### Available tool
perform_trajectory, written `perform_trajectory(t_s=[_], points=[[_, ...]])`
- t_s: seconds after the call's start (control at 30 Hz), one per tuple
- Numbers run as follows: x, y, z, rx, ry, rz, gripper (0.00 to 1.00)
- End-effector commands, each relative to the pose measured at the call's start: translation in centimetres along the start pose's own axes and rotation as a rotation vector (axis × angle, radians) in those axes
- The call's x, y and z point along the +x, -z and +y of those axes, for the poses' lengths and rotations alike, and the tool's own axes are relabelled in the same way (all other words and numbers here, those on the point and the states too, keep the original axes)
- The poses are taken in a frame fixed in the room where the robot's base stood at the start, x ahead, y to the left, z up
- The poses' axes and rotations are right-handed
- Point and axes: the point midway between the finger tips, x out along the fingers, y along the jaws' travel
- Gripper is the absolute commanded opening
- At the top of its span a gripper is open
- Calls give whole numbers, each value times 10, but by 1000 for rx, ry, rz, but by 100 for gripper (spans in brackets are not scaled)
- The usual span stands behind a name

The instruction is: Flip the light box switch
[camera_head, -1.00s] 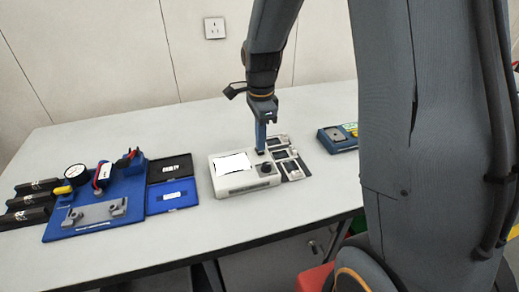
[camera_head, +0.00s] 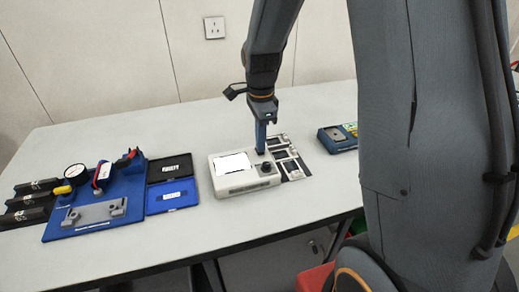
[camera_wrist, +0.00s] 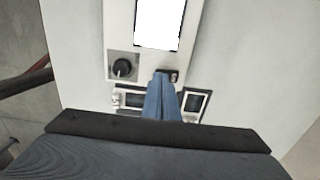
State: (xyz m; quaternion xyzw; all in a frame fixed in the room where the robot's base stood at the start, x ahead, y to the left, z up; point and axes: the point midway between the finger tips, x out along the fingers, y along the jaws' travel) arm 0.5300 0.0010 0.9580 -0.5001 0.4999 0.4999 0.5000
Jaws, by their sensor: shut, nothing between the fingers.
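The light box (camera_head: 243,184) is a pale case on the table with a bright white panel (camera_head: 233,164) and a black knob (camera_head: 266,168). In the wrist view the panel (camera_wrist: 158,22) is at the top, and the knob (camera_wrist: 122,67) is below it on the left. The small dark switch (camera_wrist: 168,75) is to the right of the knob, partly covered by my fingertips. My gripper (camera_head: 261,151) points down at the switch end of the box. It is shut and empty, its blue fingers (camera_wrist: 163,95) together. I cannot tell whether they touch the switch.
A dark holder with small plates (camera_head: 289,161) lies right beside the box. A blue-grey device (camera_head: 340,137) is further right. A blue case (camera_head: 172,196) and a blue fixture with a gauge (camera_head: 95,212) stand on the left. The table front (camera_head: 200,240) is clear.

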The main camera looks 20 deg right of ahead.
Motion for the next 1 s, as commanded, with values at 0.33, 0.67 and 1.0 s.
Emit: perform_trajectory(t_s=[0.33,0.67,1.0], points=[[5,0,0,0,-1,0,0],[10,0,0,0,-1,0,0],[7,0,1,0,-1,0,0]])
